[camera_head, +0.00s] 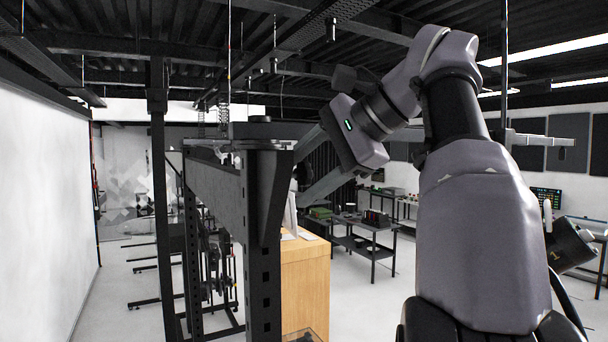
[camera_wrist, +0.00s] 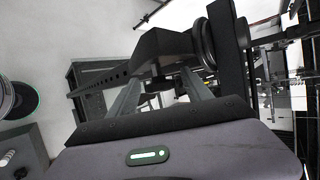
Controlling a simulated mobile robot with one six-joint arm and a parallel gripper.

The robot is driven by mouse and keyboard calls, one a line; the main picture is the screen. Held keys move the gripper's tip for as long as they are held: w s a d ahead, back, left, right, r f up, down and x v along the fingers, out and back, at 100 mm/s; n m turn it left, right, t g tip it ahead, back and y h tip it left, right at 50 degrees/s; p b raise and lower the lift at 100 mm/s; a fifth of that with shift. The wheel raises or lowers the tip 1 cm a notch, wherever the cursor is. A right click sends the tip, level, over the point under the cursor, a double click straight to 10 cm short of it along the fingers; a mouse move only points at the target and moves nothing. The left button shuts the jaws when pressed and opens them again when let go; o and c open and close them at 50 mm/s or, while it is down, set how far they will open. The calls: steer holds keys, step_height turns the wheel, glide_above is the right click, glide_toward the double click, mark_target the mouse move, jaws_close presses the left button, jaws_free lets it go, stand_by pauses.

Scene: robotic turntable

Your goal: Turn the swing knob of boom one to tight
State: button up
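A dark boom beam (camera_head: 215,188) runs to the top of a black upright post (camera_head: 262,210), with a round dark cap (camera_head: 259,129) above it. In the wrist view a dark arm piece (camera_wrist: 160,45) and a round disc (camera_wrist: 208,42) lie beyond my fingers. My gripper (camera_head: 303,166) reaches from the right towards the post top. Its two grey fingers are apart; their tips are partly hidden behind the post top. In the wrist view a small dark part (camera_wrist: 160,82), possibly the swing knob, shows between the fingers of my gripper (camera_wrist: 163,88). I cannot tell whether they touch it.
A wooden cabinet (camera_head: 305,290) stands just right of the post. Dark tables (camera_head: 368,228) with items stand farther back. A black cylinder marked 1 (camera_head: 570,246) is at the right. A white wall (camera_head: 45,200) is at the left, with open floor (camera_head: 115,285) beside it.

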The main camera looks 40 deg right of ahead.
steer(key=shift+s, duration=0.1)
steer(key=shift+s+d+r, duration=0.15)
steer(key=shift+s+r, duration=0.05)
steer(key=shift+r, duration=0.05)
steer(key=s+d, duration=0.3)
steer(key=s, duration=0.9)
steer(key=shift+w, duration=0.15)
steer(key=shift+r, duration=0.1)
